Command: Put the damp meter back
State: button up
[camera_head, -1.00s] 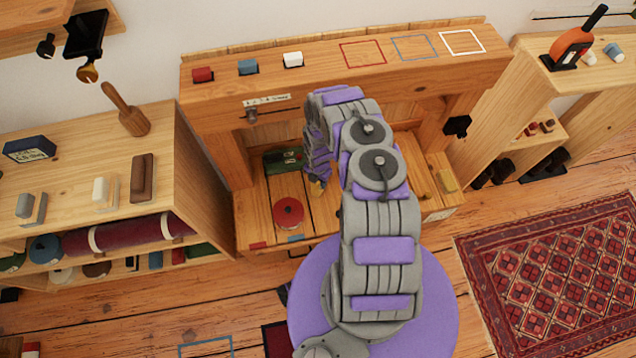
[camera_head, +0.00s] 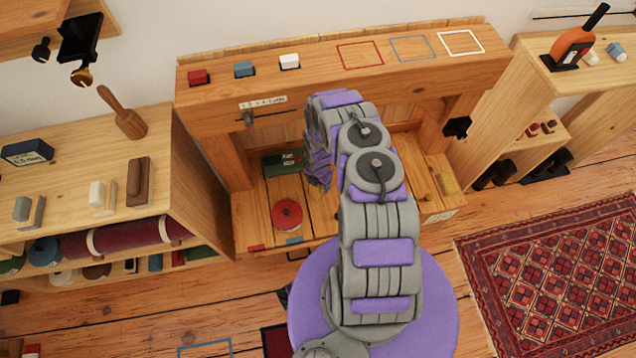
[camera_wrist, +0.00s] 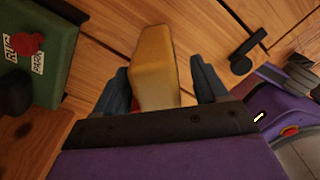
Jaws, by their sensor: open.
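A yellow-tan block-shaped item (camera_wrist: 154,68), possibly the damp meter, lies between the two blue-grey fingers of my gripper (camera_wrist: 160,90) in the wrist view. The fingers are open, one on each side of it; I cannot tell whether either touches it. Its lower end is hidden by the gripper body. In the head view my gripper (camera_head: 318,180) is over the wooden bench's lower deck (camera_head: 262,205), beside a green box (camera_head: 283,162), and the yellow item is hidden there. The green box with white labels also shows at left in the wrist view (camera_wrist: 55,50).
A red round item (camera_head: 287,214) sits on the deck left of my gripper. The upper shelf (camera_head: 325,65) carries red, blue and white blocks and three coloured square outlines. An orange and black tool (camera_head: 572,48) stands at top right. A patterned rug (camera_head: 555,270) covers the floor at right.

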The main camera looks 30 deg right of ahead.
notch_tip(320, 180, up, 12)
jog(key=p, duration=0.7)
jog(key=shift+a+r, duration=0.1)
jog(key=shift+a, duration=0.05)
